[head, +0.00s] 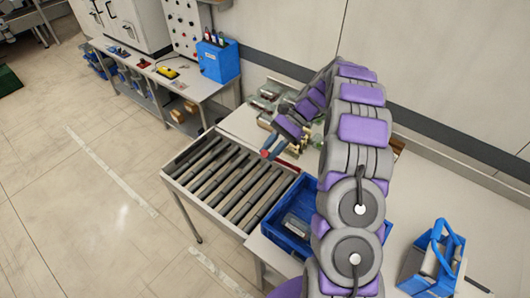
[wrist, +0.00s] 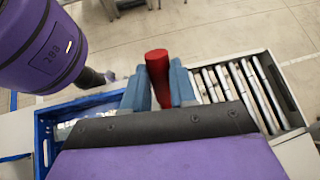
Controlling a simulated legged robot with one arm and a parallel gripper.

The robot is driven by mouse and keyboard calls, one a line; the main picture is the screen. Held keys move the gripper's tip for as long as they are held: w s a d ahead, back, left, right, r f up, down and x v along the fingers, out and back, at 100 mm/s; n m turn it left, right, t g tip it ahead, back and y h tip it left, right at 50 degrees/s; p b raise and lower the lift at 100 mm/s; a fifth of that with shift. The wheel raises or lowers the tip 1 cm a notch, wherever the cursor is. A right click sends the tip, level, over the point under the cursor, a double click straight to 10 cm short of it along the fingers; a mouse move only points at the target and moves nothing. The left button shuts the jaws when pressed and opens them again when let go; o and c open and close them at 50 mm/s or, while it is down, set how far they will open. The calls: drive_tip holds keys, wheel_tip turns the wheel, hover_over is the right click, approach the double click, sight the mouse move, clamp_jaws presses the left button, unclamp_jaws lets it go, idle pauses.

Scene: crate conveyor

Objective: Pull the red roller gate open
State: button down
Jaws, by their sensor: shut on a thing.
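The red roller gate shows in the wrist view as a red upright bar with a rounded end (wrist: 157,62). My gripper (wrist: 158,88) has its two blue-grey fingers on either side of the bar and is shut on it. In the head view, a small red part of the gate (head: 265,153) shows at my gripper (head: 272,145), by the right end of the roller conveyor (head: 180,180).
A blue crate (head: 262,232) with a grey item inside stands beside the rollers, partly behind my arm. Clutter (head: 268,97) lies behind the conveyor. A blue tote (head: 408,283) stands at the right. A workbench (head: 185,83) is at the back left. The left floor is clear.

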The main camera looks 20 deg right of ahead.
drive_tip(key=shift+w+p+v, duration=0.25)
drive_tip(key=shift+p+v, duration=0.55)
drive_tip(key=shift+v, duration=0.35)
drive_tip(key=shift+w+d+r+y+p, duration=0.15)
drive_tip(key=shift+w+d+y+p, duration=0.15)
drive_tip(key=shift+d+y+p, duration=0.15)
